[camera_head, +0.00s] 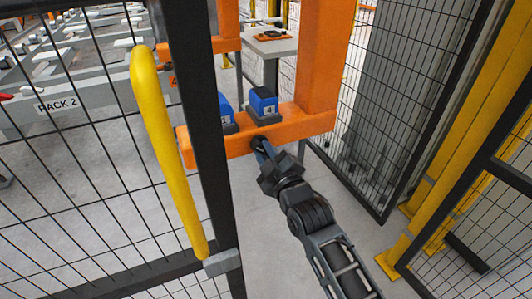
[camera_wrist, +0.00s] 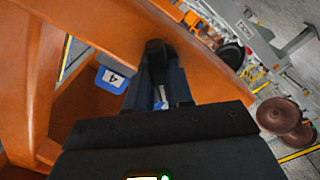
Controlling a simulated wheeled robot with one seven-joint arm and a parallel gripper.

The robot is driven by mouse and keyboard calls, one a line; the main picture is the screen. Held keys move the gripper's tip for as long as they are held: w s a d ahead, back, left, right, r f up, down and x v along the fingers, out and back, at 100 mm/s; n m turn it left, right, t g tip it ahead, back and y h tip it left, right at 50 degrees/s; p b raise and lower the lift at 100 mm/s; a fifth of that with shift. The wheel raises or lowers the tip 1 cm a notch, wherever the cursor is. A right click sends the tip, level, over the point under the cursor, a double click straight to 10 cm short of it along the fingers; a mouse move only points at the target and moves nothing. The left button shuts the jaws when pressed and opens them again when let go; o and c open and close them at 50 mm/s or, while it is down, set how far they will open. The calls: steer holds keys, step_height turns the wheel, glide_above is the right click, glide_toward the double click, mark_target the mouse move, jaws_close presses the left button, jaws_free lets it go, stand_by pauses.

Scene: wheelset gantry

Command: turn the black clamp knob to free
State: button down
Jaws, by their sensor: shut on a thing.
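The black clamp knob (camera_head: 257,142) sits on the front face of the orange gantry beam (camera_head: 210,147), below the blue block marked 4 (camera_head: 263,102). My gripper (camera_head: 264,153) reaches it from the lower right and is shut on it. In the wrist view the knob (camera_wrist: 155,48) shows as a dark upright shape between my fingers (camera_wrist: 160,82), against the orange beam. The fingers hide much of the knob, and its exact turn angle cannot be told.
A second blue block (camera_head: 226,110) stands left of block 4. A black fence post (camera_head: 200,120) and yellow handle (camera_head: 165,150) are close on the left. Mesh panels (camera_head: 375,110) and yellow posts (camera_head: 470,140) stand on the right. A table (camera_head: 270,44) is behind.

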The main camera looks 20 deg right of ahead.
steer(key=c, duration=1)
jaws_free()
steer(key=s, duration=0.7)
steer(key=shift+s, duration=0.4)
steer(key=shift+s, duration=0.1)
